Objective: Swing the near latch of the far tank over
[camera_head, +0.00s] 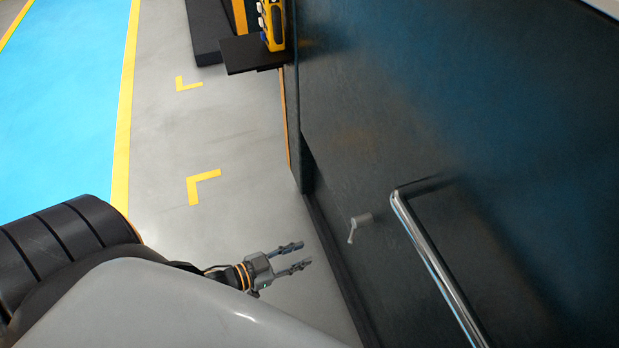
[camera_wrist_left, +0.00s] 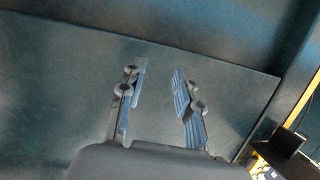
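The dark blue-green tank (camera_head: 450,120) fills the right of the head view. A small grey latch (camera_head: 359,223) with a thin lever hanging down sits on its wall, left of a long chrome handle bar (camera_head: 440,270). I cannot tell from the view which of the tank's latches this is. My left gripper (camera_head: 304,255) is open and empty, to the left of the latch and apart from it. In the left wrist view its two fingers (camera_wrist_left: 157,95) stand apart before a plain dark panel (camera_wrist_left: 60,80); no latch shows there. My right gripper is not in view.
A yellow device (camera_head: 271,25) sits on a black shelf (camera_head: 250,53) beside the tank's far edge. The grey floor (camera_head: 235,130) left of the tank is clear, with yellow corner marks (camera_head: 203,186) and a blue area (camera_head: 60,100).

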